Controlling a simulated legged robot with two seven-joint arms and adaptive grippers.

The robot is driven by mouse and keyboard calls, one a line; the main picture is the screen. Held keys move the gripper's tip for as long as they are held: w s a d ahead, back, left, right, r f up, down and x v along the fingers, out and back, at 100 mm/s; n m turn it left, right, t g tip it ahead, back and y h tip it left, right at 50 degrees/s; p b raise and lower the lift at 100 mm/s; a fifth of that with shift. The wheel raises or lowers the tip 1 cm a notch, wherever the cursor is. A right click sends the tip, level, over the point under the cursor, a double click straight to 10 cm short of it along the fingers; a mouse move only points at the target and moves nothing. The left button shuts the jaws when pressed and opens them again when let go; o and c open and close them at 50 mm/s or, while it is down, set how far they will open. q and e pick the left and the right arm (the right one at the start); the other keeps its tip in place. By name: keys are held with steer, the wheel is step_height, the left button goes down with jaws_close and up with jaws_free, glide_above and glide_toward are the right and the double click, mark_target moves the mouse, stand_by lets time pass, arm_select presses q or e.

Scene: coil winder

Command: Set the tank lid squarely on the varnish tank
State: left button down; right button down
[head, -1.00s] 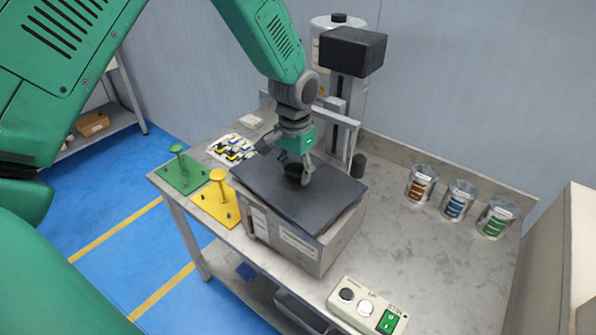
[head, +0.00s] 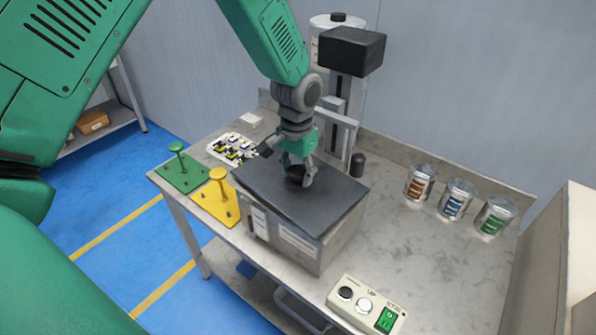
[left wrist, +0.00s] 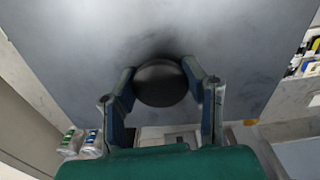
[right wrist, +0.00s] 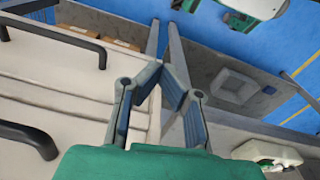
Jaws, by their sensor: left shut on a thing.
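The tank lid (head: 262,184) is a dark grey square plate with a round black knob (head: 296,173). It lies over the top of the grey box-shaped varnish tank (head: 290,245), nearly in line with it but looking slightly turned. I cannot tell whether it is fully seated. My left gripper (head: 299,178) points down at the lid's middle and is shut on the knob. The left wrist view shows both fingers around the knob (left wrist: 160,83). My right gripper (right wrist: 161,68) shows only in its own wrist view, shut and empty, away from the lid.
A green stand (head: 182,173) and a yellow stand (head: 217,197) are left of the tank. A control box (head: 366,306) is at the front. Several parts lie on a white tray (head: 233,149). Three jars (head: 457,199) stand right. A grey column machine (head: 345,90) rises behind.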

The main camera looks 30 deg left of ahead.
arm_select(q)
steer(key=shift+d+r, duration=0.15)
steer(key=shift+d, duration=0.3)
steer(key=shift+a+p, duration=0.35)
steer(key=shift+a, duration=0.4)
arm_select(e)
steer(key=shift+d+r, duration=0.1)
steer(key=shift+r, duration=0.25)
arm_select(q)
steer(key=shift+d, duration=0.25)
arm_select(e)
steer(key=shift+d, duration=0.15)
arm_select(q)
steer(key=shift+d+f, duration=0.1)
steer(key=shift+f, duration=0.15)
arm_select(e)
steer(key=shift+d+f, duration=0.1)
steer(key=shift+f, duration=0.05)
arm_select(q)
steer(key=shift+f, duration=0.2)
arm_select(e)
steer(key=shift+f, duration=0.1)
arm_select(q)
steer(key=shift+a+f, duration=0.2)
steer(key=shift+f, duration=0.15)
steer(key=c, duration=0.9)
jaws_free()
steer(key=shift+o, duration=0.2)
